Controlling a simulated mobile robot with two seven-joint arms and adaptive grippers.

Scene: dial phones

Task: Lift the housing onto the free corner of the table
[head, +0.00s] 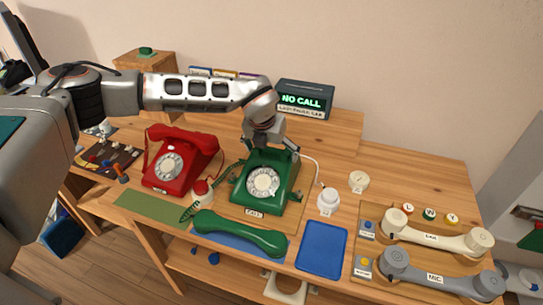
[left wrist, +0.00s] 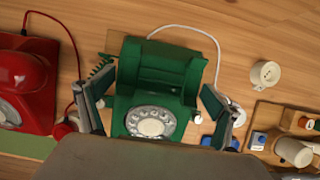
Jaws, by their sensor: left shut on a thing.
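The green dial phone housing (head: 264,180) stands upright at the middle of the table, at a wooden board with a label at its front. Its handset cradle is empty. My left gripper (head: 269,148) reaches down over it from behind, and its fingers are shut on the housing's two sides. In the left wrist view the housing (left wrist: 158,80) sits between the fingers (left wrist: 155,105), dial toward the camera. I cannot tell whether its base is clear of the board. The green handset (head: 240,235) lies in front on a blue mat. The table's back right corner (head: 430,170) is bare wood.
A red phone (head: 178,157) stands close on the left. A white cup-like part (head: 328,200) and a small round dial (head: 358,181) are on the right. A tray with cream and grey handsets (head: 440,238) fills the front right. A "NO CALL" display (head: 303,98) stands behind.

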